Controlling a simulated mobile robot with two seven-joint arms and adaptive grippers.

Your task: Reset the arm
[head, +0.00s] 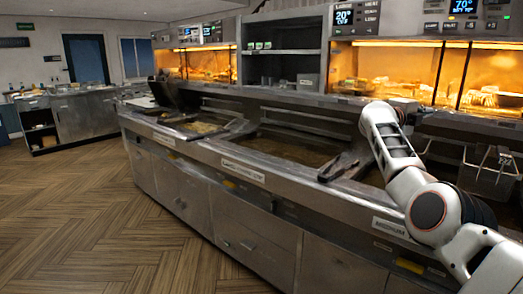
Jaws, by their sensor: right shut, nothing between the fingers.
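My right arm (435,210) comes in from the lower right and rises over the front edge of the frying range (225,165). My right gripper (410,111) is small and partly hidden at the far end of the white wrist, above the right part of the range. It is shut and holds nothing. My left arm and left gripper are not in view.
Open frying vats (295,148) line the range top. Frying baskets (490,165) hang at the right, close to my arm. Lit warming cabinets (380,70) and a shelf (282,65) stand behind. A steel counter (80,115) is far left. The wooden floor (90,215) at left is clear.

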